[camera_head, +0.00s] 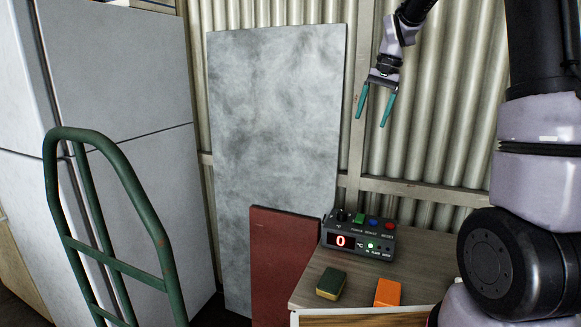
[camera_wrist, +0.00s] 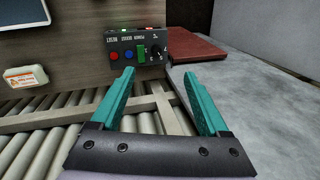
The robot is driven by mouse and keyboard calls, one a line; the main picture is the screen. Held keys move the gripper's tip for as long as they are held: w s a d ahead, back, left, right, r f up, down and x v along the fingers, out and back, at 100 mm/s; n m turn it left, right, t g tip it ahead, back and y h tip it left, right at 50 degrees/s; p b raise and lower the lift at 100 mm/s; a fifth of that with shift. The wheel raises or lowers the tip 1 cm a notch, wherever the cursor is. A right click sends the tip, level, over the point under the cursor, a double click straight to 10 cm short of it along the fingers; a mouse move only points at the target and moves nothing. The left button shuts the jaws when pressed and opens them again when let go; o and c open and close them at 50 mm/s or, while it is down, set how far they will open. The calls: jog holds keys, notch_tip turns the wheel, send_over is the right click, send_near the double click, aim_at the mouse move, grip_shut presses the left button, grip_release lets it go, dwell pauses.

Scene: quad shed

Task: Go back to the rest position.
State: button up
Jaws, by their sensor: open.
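My gripper (camera_head: 374,106) is in the air above the wooden cabinet, in front of the corrugated wall. Its two teal fingers are spread apart with nothing between them. In the wrist view the open fingers (camera_wrist: 163,100) show with corrugated wall between them. The control box (camera_head: 357,238) stands on the cabinet top, well below my gripper and apart from it. It has a red "0" display, a lit green light and coloured buttons. The box also shows in the wrist view (camera_wrist: 138,50), beyond the fingertips.
A green-and-yellow sponge-like block (camera_head: 331,283) and an orange block (camera_head: 387,292) lie on the cabinet top (camera_head: 425,264). A grey panel (camera_head: 275,130) and a red board (camera_head: 280,262) lean by the wall. A green hand truck (camera_head: 118,265) and a fridge (camera_head: 125,85) stand left.

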jog(key=s+r+t, duration=0.3)
jog(key=s+r, duration=0.4)
jog(key=s, duration=0.6)
jog(key=s+d+f+n+t, duration=0.1)
jog(key=s+t, duration=0.2)
jog(key=s, duration=1.1)
jog(key=shift+s+d+f+n, duration=0.15)
jog(key=shift+s+d+n, duration=0.05)
jog(key=shift+s+n, duration=0.1)
